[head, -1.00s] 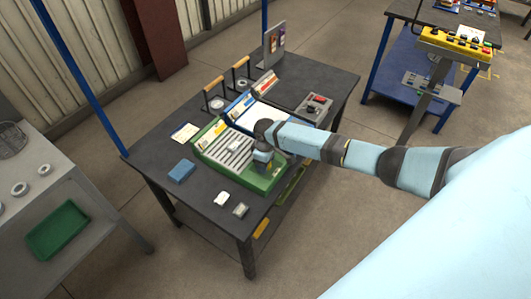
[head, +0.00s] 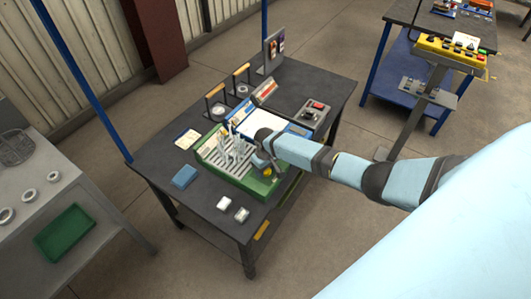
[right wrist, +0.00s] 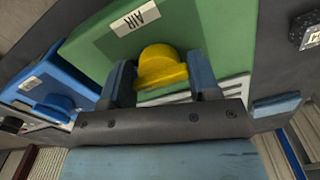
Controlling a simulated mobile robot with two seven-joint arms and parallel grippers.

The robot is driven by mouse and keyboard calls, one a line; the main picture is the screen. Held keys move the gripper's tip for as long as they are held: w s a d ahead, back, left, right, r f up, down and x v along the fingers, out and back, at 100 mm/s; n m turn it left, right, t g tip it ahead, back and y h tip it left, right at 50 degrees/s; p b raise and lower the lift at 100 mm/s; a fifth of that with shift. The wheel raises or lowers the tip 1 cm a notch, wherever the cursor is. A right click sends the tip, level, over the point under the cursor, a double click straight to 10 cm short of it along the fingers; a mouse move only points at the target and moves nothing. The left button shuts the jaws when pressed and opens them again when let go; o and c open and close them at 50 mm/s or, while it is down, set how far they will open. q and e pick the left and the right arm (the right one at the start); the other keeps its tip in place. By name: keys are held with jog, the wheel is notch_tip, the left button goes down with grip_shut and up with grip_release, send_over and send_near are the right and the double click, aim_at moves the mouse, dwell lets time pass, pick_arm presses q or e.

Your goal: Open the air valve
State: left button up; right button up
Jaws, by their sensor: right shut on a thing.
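The green slatted box (head: 258,188) stands on the dark table. In the right wrist view its green face (right wrist: 220,30) carries a white AIR label (right wrist: 138,17) and a yellow valve knob (right wrist: 162,66). My right gripper (right wrist: 163,78) has a finger on each side of this knob and is shut on it. In the head view the gripper (head: 263,165) is at the box's right end, with a little of the yellow knob (head: 267,172) showing. Pale upright streaks (head: 231,152) rise over the slats. My left gripper is not in view.
A blue box (head: 240,110) stands directly behind the green one; its blue knob (right wrist: 57,103) shows in the right wrist view. A blue block (head: 184,177) and two small pale items (head: 224,203) lie in front. A side table with a green tray (head: 64,232) stands left.

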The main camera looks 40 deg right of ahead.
jog(key=o, duration=0.7)
jog(key=shift+c, duration=0.2)
jog(key=shift+r, duration=0.1)
notch_tip(320, 180, up, 14)
jog(key=shift+f, duration=0.2)
